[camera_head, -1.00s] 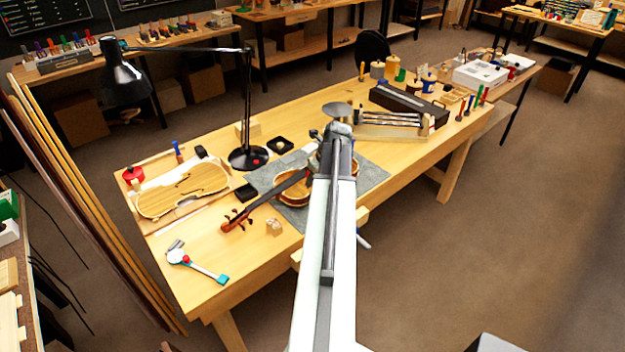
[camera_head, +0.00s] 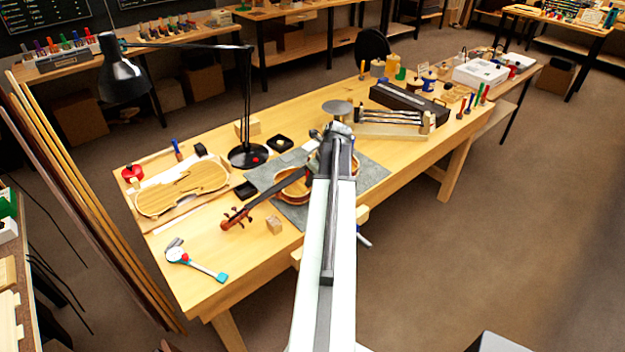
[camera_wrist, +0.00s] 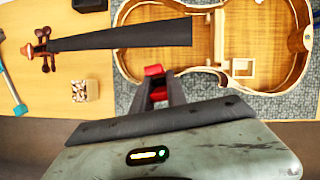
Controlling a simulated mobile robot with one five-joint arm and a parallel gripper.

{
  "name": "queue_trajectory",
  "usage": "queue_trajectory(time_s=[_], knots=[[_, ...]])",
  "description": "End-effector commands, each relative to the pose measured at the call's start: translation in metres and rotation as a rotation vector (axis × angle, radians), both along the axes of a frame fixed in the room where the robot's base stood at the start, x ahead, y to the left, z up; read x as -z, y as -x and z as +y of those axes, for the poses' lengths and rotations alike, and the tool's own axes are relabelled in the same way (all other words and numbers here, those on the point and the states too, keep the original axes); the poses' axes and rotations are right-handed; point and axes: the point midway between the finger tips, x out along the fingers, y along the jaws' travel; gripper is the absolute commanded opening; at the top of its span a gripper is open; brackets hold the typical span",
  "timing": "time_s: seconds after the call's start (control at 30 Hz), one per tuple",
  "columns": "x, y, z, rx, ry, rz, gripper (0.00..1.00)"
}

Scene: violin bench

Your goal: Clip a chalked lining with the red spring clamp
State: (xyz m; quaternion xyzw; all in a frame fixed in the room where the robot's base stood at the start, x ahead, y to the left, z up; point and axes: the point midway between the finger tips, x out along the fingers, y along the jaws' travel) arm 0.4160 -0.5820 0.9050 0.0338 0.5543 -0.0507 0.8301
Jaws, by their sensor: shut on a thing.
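An open-topped violin body (camera_wrist: 218,30) fills the right of the wrist view, with its dark fingerboard (camera_wrist: 130,35) to the left. Its pale linings follow the inner edge of the ribs; I cannot make out chalk marks. My gripper (camera_wrist: 157,86) is over the violin's lower edge in that view and is shut on a small red thing, apparently the red spring clamp (camera_wrist: 154,71). The clamp's jaws are largely hidden, and I cannot tell if they touch the rib. In the head view the violin's neck (camera_head: 262,203) shows, and my arm covers the gripper and part of the body.
The violin lies on a grey mat (camera_head: 370,181). A small block (camera_head: 273,225) stands near its scroll. A black lamp (camera_head: 247,155) rises behind it. A violin plate (camera_head: 182,190) lies to the left. A rack of bows or rods (camera_head: 393,122) is at the right.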

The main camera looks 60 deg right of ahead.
Motion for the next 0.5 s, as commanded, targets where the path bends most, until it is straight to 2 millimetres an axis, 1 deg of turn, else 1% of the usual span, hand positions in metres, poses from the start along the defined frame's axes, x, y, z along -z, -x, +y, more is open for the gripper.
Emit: queue_trajectory(time_s=[0.5], knots=[[0.014,0.000,0.000,0.000,0.000,0.000,0.00]])
